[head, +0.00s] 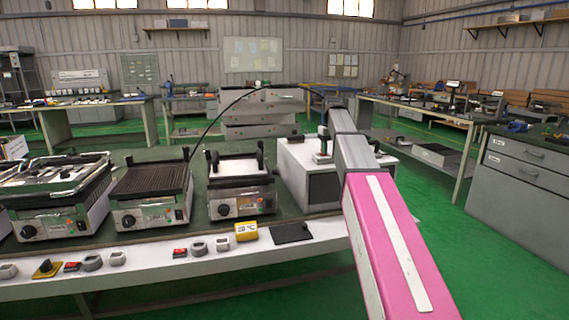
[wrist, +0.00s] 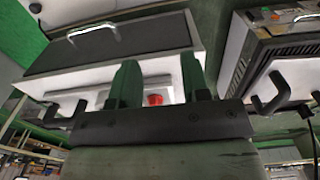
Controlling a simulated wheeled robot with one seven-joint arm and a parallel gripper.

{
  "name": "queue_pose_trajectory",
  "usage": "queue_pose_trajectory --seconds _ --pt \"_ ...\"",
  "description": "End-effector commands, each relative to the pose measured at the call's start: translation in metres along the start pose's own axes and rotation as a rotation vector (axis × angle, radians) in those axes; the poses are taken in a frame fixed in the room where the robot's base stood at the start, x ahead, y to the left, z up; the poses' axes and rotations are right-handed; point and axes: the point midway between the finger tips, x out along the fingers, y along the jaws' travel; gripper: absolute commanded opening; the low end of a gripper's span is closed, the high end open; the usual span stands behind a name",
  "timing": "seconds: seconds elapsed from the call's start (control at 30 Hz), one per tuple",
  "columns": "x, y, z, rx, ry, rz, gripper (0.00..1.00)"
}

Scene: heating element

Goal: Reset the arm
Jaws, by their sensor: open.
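My arm (head: 385,235), pink with a light stripe and a grey section beyond, reaches from the bottom right of the head view up over the right end of the workbench. Its far end is near a white box with a dark front (head: 309,187). My gripper (wrist: 158,80) shows in the wrist view with two dark green fingers apart and nothing clearly held between them. A white surface with a red part (wrist: 156,99) shows behind the fingers; I cannot tell whether they touch it. In the head view the gripper is hard to make out.
Several grill-like heating units stand on the workbench (head: 200,262), including a ribbed one (head: 150,180) and a white-topped one (head: 236,168). A drawer cabinet (head: 518,178) stands right; green floor between is clear.

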Motion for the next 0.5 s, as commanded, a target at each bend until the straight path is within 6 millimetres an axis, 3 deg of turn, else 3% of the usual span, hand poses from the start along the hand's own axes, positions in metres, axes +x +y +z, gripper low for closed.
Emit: queue_pose_trajectory --seconds 0.27,0.5 --pt "0.069 -0.007 0.028 0.03 -0.002 -0.001 0.43" --pt "0.164 -0.018 0.075 0.078 -0.003 -0.001 0.43"
